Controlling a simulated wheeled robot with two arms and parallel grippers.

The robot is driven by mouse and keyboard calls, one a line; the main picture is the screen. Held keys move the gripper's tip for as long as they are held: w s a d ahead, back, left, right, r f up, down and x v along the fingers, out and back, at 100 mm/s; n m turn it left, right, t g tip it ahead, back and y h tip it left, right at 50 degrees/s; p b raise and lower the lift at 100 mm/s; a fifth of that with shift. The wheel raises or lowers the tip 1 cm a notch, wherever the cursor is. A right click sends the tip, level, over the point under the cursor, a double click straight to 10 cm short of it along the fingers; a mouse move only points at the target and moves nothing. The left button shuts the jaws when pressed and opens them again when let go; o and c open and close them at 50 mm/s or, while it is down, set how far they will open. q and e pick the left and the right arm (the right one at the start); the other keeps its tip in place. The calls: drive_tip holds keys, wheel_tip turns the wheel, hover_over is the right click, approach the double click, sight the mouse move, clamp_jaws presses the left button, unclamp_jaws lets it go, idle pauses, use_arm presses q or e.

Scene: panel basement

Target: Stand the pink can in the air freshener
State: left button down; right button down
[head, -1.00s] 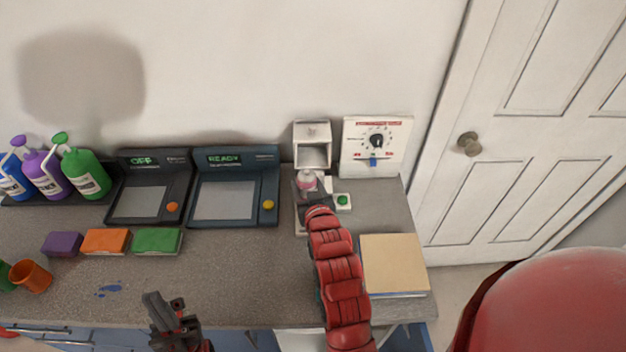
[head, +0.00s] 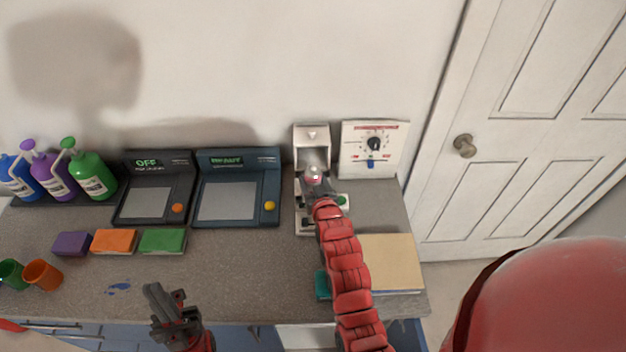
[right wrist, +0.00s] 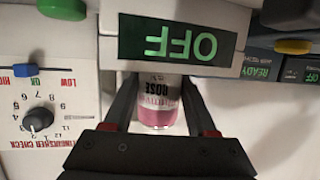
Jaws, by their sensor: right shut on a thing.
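The pink can (head: 314,174) has a white label band reading ROSE in the right wrist view (right wrist: 160,105). My right gripper (right wrist: 163,112) is shut on it, a finger on either side. The air freshener (head: 312,136) is a white housing with an open recess at the back of the counter. In the head view the can is at the front of that recess. In the wrist view the OFF display (right wrist: 177,40) hides one end of the can, so I cannot tell if it touches a seat. My left gripper (head: 166,298) is open and empty near the counter's front edge.
A white dial panel (head: 373,150) stands just right of the air freshener. Two dark display units (head: 237,187) are to its left. A green button (head: 341,200) sits beside my right gripper. A tan board (head: 392,262) lies at front right.

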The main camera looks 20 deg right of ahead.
drive_tip(key=shift+f, duration=0.2)
drive_tip(key=shift+c, duration=1)
unclamp_jaws()
drive_tip(key=shift+r, duration=0.1)
drive_tip(key=shift+r, duration=0.25)
drive_tip(key=shift+s+f, duration=0.15)
drive_tip(key=shift+s, duration=0.2)
drive_tip(key=d+b+v, duration=0.1)
drive_tip(key=b+v, duration=0.2)
drive_tip(key=v, duration=0.8)
drive_tip(key=shift+s+a, duration=0.15)
drive_tip(key=shift+a, duration=0.35)
